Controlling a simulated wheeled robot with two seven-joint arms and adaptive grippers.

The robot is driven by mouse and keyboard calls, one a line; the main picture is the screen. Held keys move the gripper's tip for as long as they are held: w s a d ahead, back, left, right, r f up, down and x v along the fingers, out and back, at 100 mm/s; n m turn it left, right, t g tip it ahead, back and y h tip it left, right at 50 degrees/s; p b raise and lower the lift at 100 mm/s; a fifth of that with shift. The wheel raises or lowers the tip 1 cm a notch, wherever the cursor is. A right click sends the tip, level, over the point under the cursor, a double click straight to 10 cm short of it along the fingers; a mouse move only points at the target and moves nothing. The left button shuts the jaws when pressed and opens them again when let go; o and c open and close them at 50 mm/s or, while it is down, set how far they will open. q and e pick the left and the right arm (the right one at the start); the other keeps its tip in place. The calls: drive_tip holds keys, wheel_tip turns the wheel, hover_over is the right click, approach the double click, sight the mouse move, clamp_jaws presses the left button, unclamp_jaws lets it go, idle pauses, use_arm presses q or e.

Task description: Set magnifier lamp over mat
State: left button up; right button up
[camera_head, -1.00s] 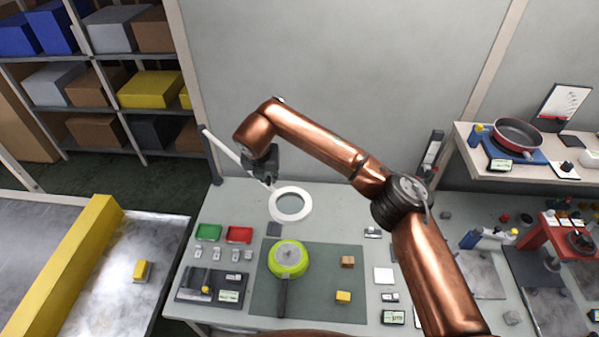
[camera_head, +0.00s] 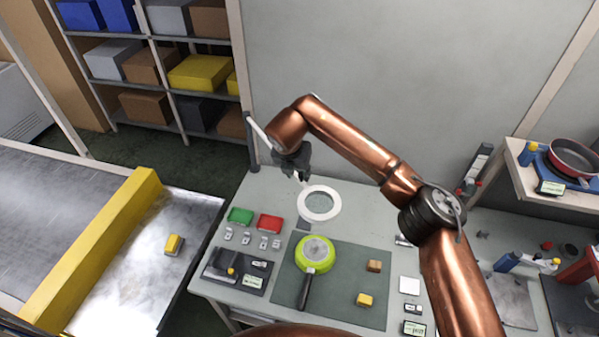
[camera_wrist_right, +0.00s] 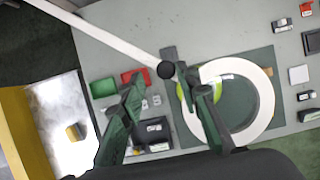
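The magnifier lamp has a white ring head (camera_head: 337,206) on a white arm (camera_head: 262,136) from a post at the table's back left. In the head view the ring appears just behind the green mat (camera_head: 345,292); in the right wrist view the ring (camera_wrist_right: 263,100) overlaps the mat and a green pan. My right gripper (camera_head: 297,176) is by the joint between arm and ring. In the right wrist view my right gripper (camera_wrist_right: 168,112) has its fingers apart, with the dark joint knob (camera_wrist_right: 166,70) beyond and between them; contact is unclear. My left gripper is not in view.
The green pan (camera_head: 314,252), a brown block (camera_head: 374,266) and a yellow block (camera_head: 364,300) are on the mat. Green (camera_head: 240,216) and red (camera_head: 270,223) trays stand left of it. A shelf holding a red pan (camera_head: 574,158) is at right.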

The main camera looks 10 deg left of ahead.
drive_tip(key=shift+o, duration=0.3)
drive_tip(key=shift+w+d, duration=0.1)
drive_tip(key=shift+d, duration=0.15)
drive_tip(key=v, duration=1.2)
drive_tip(key=shift+a, duration=0.1)
